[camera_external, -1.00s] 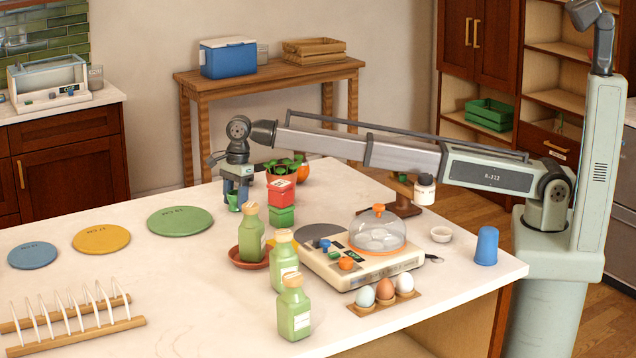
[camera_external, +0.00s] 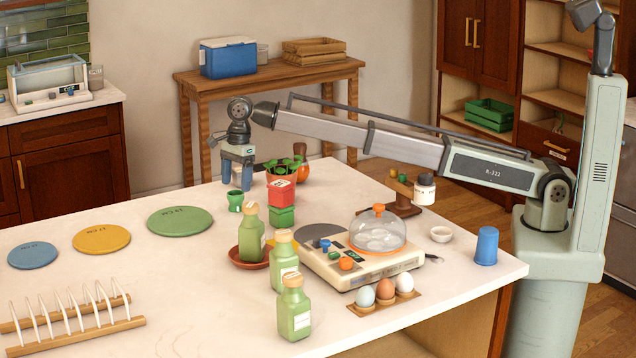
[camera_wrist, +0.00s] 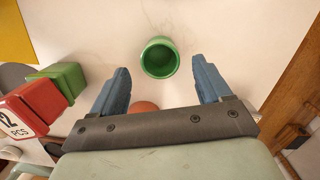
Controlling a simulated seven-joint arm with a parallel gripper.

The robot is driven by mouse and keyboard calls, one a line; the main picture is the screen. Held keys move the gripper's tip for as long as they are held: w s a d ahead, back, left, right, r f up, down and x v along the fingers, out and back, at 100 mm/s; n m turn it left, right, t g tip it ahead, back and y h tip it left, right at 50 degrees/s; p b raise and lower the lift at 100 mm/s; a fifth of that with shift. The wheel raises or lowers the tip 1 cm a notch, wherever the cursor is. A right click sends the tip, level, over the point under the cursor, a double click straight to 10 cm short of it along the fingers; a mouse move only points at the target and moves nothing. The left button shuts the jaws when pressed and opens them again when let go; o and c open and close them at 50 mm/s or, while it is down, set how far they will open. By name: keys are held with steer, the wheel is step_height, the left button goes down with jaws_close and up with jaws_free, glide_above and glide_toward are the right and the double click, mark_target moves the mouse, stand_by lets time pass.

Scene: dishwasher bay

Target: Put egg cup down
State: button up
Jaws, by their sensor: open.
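The green egg cup (camera_external: 235,201) stands upright on the white countertop, left of the red pot with the plant. In the wrist view the egg cup (camera_wrist: 160,58) shows its round open mouth, just beyond and between the fingertips, touching neither. My gripper (camera_external: 238,187) is open and empty, with its blue fingers slightly above and behind the cup in the external view. In the wrist view my gripper (camera_wrist: 161,82) has its two blue fingers spread wide apart.
A red pot (camera_external: 281,188) on a green block (camera_external: 281,216) stands right of the cup. Green bottles (camera_external: 251,233) stand in front. A green disc (camera_external: 180,221) lies to the left. The counter between disc and cup is clear.

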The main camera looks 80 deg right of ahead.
step_height(320, 180, up, 6)
steer(key=shift+s+d+r, duration=0.2)
steer(key=shift+d+r, duration=0.05)
steer(key=shift+d, duration=0.1)
